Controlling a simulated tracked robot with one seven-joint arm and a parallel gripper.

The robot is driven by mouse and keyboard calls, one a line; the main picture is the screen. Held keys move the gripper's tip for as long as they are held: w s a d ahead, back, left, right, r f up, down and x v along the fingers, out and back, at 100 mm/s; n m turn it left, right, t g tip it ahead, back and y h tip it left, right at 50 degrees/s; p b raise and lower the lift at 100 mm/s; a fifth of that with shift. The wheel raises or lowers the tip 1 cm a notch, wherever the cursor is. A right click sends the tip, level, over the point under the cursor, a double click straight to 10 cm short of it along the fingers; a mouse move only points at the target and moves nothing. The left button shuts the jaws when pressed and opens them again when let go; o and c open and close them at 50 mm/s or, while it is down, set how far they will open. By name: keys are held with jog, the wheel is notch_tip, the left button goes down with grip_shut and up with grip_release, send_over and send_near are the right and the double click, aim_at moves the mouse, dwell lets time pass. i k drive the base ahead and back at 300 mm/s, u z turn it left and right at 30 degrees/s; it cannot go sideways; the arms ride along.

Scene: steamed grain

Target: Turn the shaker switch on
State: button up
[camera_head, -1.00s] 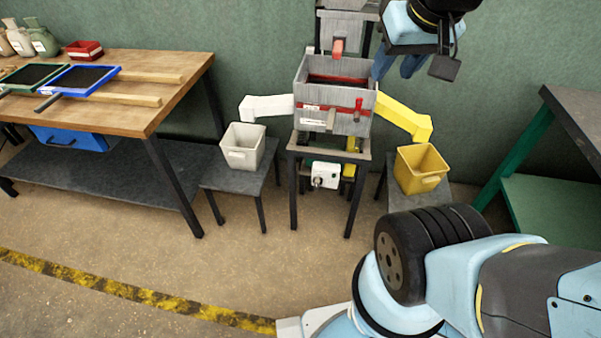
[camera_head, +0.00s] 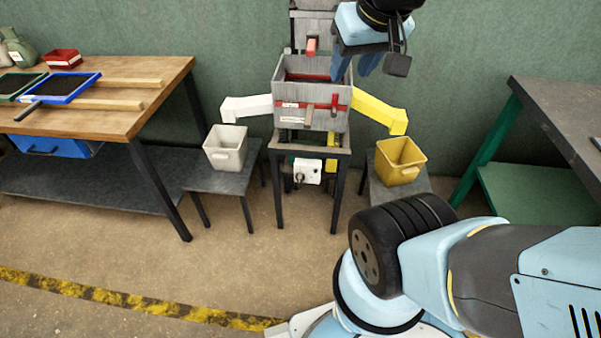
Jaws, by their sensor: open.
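The shaker is a grey wooden box machine (camera_head: 312,105) on a dark stand against the green wall. A small white switch box (camera_head: 309,168) with a dark knob hangs under its top, between the stand's legs. The knob's position is too small to read. My gripper (camera_head: 356,66) is at the top, in front of and just right of the shaker's upper part, well above the switch box. Its blue fingers are apart, with nothing seen between them.
A white bin (camera_head: 226,152) and a yellow bin (camera_head: 399,164) stand on low stools either side, below a white chute (camera_head: 246,107) and a yellow chute (camera_head: 378,110). A wooden workbench (camera_head: 150,105) is left, a dark table (camera_head: 565,105) right. Open floor lies in front.

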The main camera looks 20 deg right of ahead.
aim_at(299, 178)
jog(key=k, duration=1.45)
jog(key=z, duration=0.7)
jog(key=i, duration=1.5)
